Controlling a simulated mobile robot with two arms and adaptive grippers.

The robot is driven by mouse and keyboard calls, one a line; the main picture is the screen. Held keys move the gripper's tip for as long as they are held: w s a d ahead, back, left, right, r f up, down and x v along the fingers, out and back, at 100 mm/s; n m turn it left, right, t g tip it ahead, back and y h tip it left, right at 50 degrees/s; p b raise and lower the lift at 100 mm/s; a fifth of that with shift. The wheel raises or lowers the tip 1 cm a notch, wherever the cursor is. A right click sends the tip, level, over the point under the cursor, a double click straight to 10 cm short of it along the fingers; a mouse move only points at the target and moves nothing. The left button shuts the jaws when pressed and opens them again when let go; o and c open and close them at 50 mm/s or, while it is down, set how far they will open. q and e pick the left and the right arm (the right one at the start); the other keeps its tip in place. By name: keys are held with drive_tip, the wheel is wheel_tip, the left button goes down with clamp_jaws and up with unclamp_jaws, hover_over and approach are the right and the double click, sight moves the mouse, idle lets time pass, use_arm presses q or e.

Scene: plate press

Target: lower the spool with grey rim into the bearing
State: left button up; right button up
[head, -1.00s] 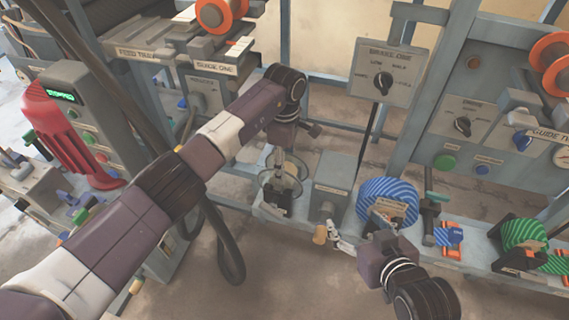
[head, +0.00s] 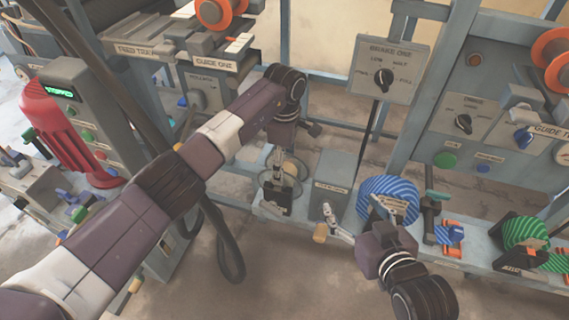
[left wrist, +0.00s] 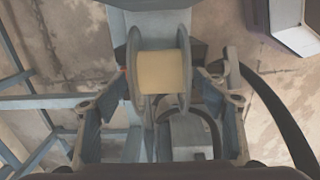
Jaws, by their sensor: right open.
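The spool with grey rim (left wrist: 160,72) has a tan core and sits between the fingers of my left gripper (left wrist: 160,80) in the left wrist view, its axle lying across the picture. The fingers come up to both of its ends, and I take them as shut on it. In the head view my left gripper (head: 283,168) points down, with the spool partly hidden by it. A dark block that looks like the bearing (head: 278,203) stands just below; whether the spool touches it I cannot tell.
A grey box (head: 331,177) stands right of the bearing. A blue striped roll (head: 389,196) and a green striped roll (head: 525,232) lie further right along the bench. The brake panel (head: 389,68) rises behind. A black hose hangs under my left arm.

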use_arm(q)
drive_tip(key=shift+f, duration=0.1)
wheel_tip(320, 180, up, 12)
idle(0.6)
drive_tip(key=shift+s, duration=0.1)
idle(0.4)
